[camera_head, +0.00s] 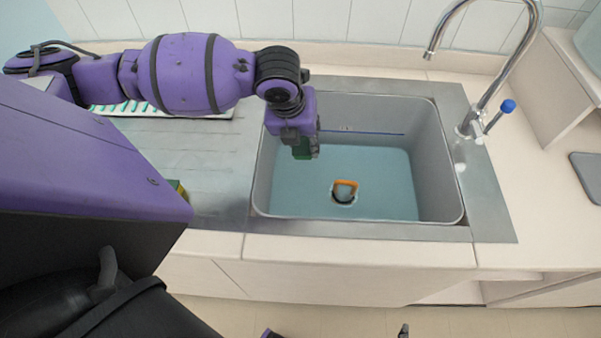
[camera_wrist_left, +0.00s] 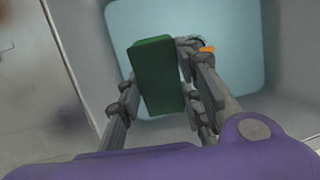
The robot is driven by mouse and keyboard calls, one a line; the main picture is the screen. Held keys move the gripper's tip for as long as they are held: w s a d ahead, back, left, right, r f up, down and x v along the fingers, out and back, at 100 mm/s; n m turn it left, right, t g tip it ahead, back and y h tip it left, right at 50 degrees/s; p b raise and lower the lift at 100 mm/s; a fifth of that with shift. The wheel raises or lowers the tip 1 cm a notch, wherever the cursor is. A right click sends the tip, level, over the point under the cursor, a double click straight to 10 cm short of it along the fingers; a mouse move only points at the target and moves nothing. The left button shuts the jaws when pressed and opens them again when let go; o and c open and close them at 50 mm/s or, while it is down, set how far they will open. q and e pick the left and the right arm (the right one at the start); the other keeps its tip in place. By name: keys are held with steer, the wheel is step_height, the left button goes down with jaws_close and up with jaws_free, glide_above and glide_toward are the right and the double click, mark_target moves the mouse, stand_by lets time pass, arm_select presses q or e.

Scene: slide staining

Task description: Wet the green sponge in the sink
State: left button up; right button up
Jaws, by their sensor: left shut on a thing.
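The green sponge (camera_wrist_left: 155,75) is upright between the fingers of my left gripper (camera_wrist_left: 160,105), which is shut on it. In the head view my left gripper (camera_head: 302,142) reaches in over the left part of the sink (camera_head: 432,135), and a bit of the sponge (camera_head: 302,152) shows below it. The sink holds light blue water (camera_head: 385,180). The sponge seems to be above the water; I cannot tell the exact gap. My right gripper is not clearly in view.
An orange-handled plug (camera_head: 345,185) sits at the drain. The tap (camera_head: 480,105) with a blue-tipped lever (camera_head: 507,106) stands at the right of the sink. A green-and-white rack (camera_head: 133,108) lies on the left drainboard. The right counter is mostly clear.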

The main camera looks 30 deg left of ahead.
mark_target(303, 138)
arm_select(q)
step_height(303, 138, up, 2)
steer(key=shift+p, duration=0.35)
steer(key=shift+r+p, duration=0.7)
steer(key=shift+r, duration=0.65)
steer(key=shift+r+p, duration=0.35)
steer(key=shift+r, duration=0.35)
steer(key=shift+f, duration=0.1)
arm_select(e)
steer(key=shift+w+a+r, duration=0.25)
steer(key=shift+r, duration=0.35)
steer(key=shift+w+a+r, duration=0.25)
steer(key=shift+r, duration=0.35)
steer(key=shift+w+r, duration=0.3)
steer(key=shift+r, duration=0.05)
steer(key=shift+s+d+f, duration=0.1)
steer(key=shift+s+f, duration=0.05)
steer(key=shift+f, duration=0.1)
steer(key=shift+r, duration=0.25)
